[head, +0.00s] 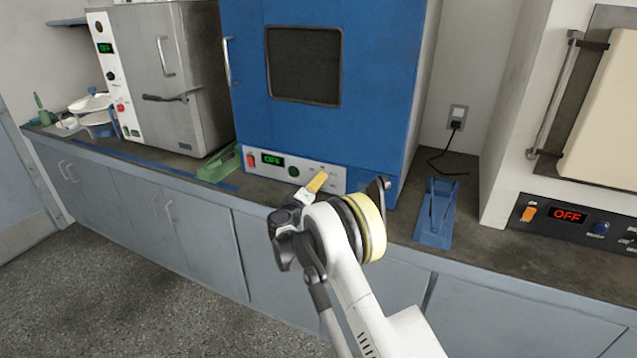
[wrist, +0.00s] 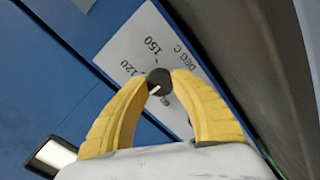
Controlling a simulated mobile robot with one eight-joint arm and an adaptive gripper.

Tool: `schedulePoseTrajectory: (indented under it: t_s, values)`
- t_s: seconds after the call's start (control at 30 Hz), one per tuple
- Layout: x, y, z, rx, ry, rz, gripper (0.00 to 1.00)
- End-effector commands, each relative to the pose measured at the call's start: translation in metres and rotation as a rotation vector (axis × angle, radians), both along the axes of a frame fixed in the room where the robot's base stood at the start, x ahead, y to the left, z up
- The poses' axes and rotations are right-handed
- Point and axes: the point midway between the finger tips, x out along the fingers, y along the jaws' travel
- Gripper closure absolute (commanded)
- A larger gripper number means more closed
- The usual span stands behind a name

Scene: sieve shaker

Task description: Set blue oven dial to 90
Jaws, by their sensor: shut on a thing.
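The blue oven (head: 385,70) stands on the counter in the head view, with a light control panel (head: 335,178) along its bottom. In the wrist view the dial (wrist: 159,78) is a small dark knob with a white pointer line. Its line slants toward the lower left of the picture. The labels 120, 150 and DEG C. show on the panel; other marks are partly hidden by the right finger. My gripper (wrist: 158,82) has its two yellow fingers shut on the dial, one on each side. In the head view my gripper (head: 317,182) reaches the panel's right part and hides the dial.
A green holder (head: 220,165) lies left on the counter, a blue holder (head: 436,215) right. A grey oven (head: 165,80) and a white oven (head: 497,150) flank it.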

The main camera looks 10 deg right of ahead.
Motion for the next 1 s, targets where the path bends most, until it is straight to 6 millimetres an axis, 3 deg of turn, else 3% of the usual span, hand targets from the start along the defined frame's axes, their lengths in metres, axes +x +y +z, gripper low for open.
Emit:
schedulePoseTrajectory:
  t_s: [0.03,0.07,0.13,0.57,1.0]
  values:
    - [0.001,0.0,0.001,-0.002,-0.001,0.0,1.0]
    - [0.001,0.0,0.001,-0.002,-0.001,0.0,0.65]
    - [0.0,0.0,0.001,-0.001,0.0,0.001,0.45]
    - [-0.009,0.008,0.001,-0.001,0.0,0.002,0.45]
    - [-0.082,0.06,0.001,-0.001,0.0,0.002,0.45]
